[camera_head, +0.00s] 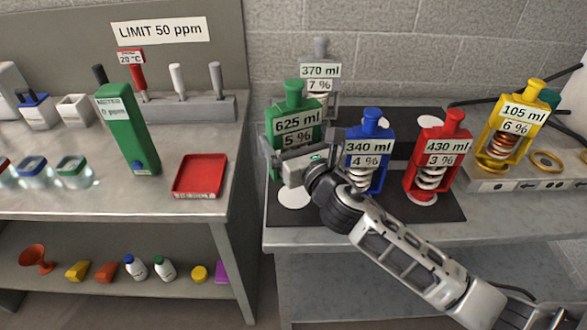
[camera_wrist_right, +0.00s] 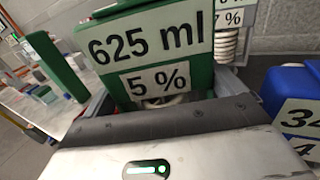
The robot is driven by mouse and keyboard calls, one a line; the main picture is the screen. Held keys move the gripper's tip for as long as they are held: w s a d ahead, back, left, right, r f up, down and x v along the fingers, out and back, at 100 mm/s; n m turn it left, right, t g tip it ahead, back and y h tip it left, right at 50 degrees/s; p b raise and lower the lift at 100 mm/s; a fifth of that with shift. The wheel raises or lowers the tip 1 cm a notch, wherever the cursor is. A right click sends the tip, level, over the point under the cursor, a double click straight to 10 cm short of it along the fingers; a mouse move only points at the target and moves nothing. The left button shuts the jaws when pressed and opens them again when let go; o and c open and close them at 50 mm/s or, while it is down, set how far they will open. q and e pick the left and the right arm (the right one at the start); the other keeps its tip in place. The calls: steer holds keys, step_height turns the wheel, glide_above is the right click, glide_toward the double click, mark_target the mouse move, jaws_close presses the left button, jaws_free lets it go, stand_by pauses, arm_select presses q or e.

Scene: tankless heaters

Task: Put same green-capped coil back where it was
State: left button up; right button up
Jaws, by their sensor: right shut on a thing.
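The green-capped coil (camera_head: 292,100), labelled 625 ml and 5 %, stands upright at the left of the dark mat (camera_head: 440,205). My right gripper (camera_head: 292,160) is shut on its lower front part. In the right wrist view the green coil (camera_wrist_right: 150,35) fills the space between the fingers, with its labels facing the camera. A white disc (camera_head: 294,197) shows on the mat just below my gripper. The gripper hides the coil's base, so I cannot tell whether it touches the mat. My left gripper is not in view.
A grey coil (camera_head: 320,75) stands behind the green one. A blue coil (camera_head: 369,130) is close on the right, with a red one (camera_head: 441,135) beyond it. A yellow coil (camera_head: 510,110) sits on a grey bench unit. A gap separates the left table, holding a red tray (camera_head: 200,174).

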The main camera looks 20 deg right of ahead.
step_height(320, 180, down, 2)
steer(key=shift+f+b, duration=0.1)
steer(key=shift+b, duration=0.2)
step_height(320, 180, down, 3)
steer(key=shift+f+b, duration=0.1)
steer(key=shift+b, duration=0.6)
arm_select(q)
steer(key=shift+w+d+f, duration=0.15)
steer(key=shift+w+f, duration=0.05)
